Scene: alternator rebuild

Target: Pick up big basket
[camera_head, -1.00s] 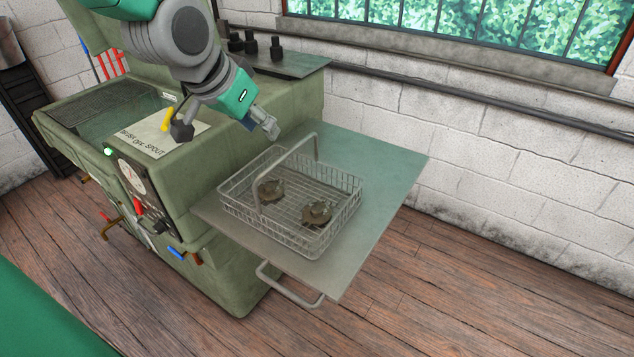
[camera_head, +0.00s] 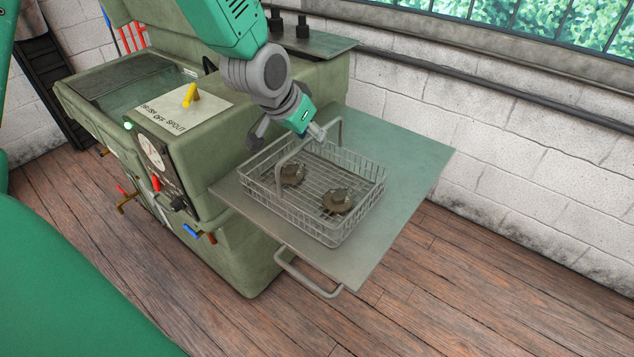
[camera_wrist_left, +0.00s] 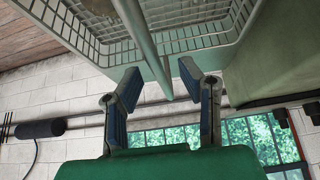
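The big basket (camera_head: 342,228) is a wire basket with a tall grey hoop handle (camera_head: 283,170). It stands on the flat side shelf (camera_head: 405,190) of a green washing machine and holds two small brown metal parts (camera_head: 337,201). My left gripper (camera_head: 317,131) is over the basket's far side, close to the handle's top bar. In the left wrist view the left gripper (camera_wrist_left: 160,77) is open, its two fingers apart, with the handle bar (camera_wrist_left: 150,55) reaching between them. Whether the fingers touch the bar cannot be told. My right gripper is not in view.
The green machine (camera_head: 200,130) stands left of the basket, with a yellow lever (camera_head: 190,95) on top and a gauge on its front. A white brick wall (camera_head: 520,150) runs behind the shelf. The wooden floor in front is clear.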

